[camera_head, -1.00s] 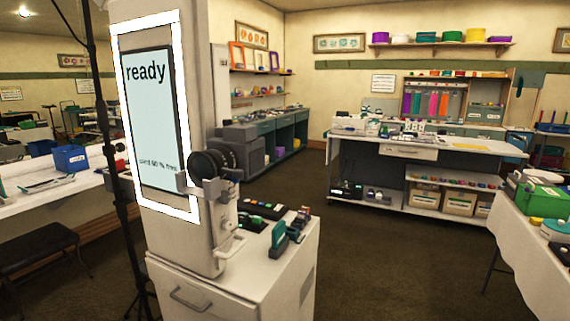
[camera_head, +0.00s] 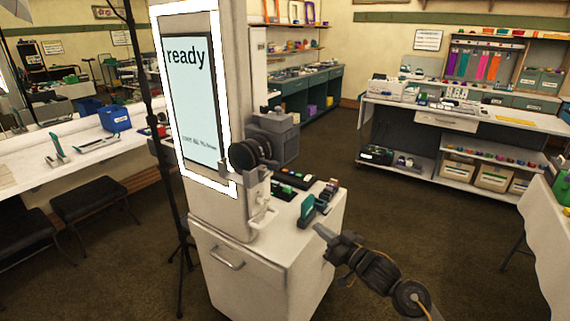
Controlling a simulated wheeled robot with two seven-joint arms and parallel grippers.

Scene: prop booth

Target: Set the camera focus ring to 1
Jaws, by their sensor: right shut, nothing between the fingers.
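The camera (camera_head: 276,136) is a dark grey box mounted on the side of the white booth column. Its black lens with the focus ring (camera_head: 255,151) points left, toward the front of the booth. The ring's marks are too small to read. My right gripper (camera_head: 320,229) is shut and empty, low and to the right of the camera, near the right side of the white cabinet. It is well apart from the lens. My left gripper is not in view. The booth screen (camera_head: 192,105) shows "ready" above a line of small text.
The white cabinet (camera_head: 265,268) under the camera carries a green-and-dark item (camera_head: 307,209) and a dark tray (camera_head: 291,180). A black stand pole (camera_head: 155,110) rises left of the booth. A white-clothed table (camera_head: 550,235) stands at the right edge. The carpet between is clear.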

